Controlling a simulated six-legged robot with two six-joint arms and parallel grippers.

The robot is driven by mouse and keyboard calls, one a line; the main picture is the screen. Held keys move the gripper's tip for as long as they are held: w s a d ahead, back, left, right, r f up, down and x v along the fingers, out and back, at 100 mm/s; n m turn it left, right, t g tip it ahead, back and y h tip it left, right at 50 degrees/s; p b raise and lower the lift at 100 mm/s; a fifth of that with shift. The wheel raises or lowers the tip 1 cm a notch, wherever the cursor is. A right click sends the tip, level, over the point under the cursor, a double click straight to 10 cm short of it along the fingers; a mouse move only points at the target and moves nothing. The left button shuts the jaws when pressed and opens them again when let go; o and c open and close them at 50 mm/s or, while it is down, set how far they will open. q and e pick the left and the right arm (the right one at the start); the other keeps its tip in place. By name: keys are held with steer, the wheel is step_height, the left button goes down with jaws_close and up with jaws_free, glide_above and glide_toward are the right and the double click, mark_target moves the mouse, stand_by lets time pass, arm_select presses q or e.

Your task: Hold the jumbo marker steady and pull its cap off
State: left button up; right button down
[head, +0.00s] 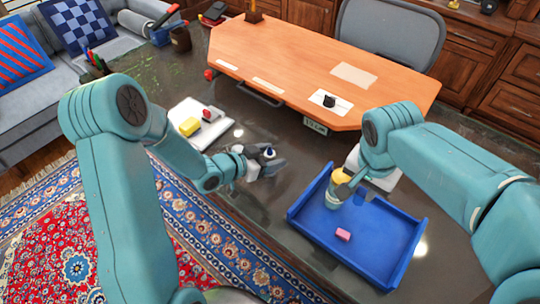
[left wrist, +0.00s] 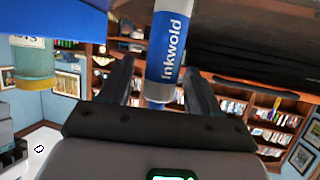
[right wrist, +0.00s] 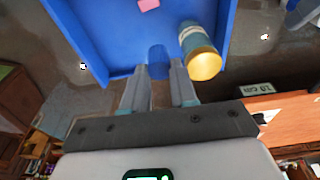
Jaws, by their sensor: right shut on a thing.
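The jumbo marker (left wrist: 165,55), white and blue with "Inkwold" on it, stands between the fingers of my left gripper (left wrist: 158,75) in the left wrist view. A gap shows beside one finger, so the gripper looks open around it. In the head view the marker's top (head: 270,152) shows at my left gripper (head: 266,164), over the dark table. My right gripper (right wrist: 158,82) is shut on a blue cylindrical piece, seemingly the cap (right wrist: 158,60), above the blue tray. The cap is apart from the marker.
The blue tray (head: 396,275) holds a pink eraser (head: 343,234) and a yellow-lidded jar (right wrist: 199,48), close beside my right gripper. A white board (head: 190,110) with a yellow block (head: 189,126) lies left. An orange desk panel (head: 300,60) is behind. Dark table between the grippers is clear.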

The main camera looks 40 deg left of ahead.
arm_select(q)
steer(key=shift+s+r, duration=0.1)
steer(key=shift+r+p, duration=0.3)
steer(key=shift+p, duration=0.1)
steer(key=v, duration=1.1)
steer(key=shift+s, duration=0.45)
steer(key=shift+a, duration=0.1)
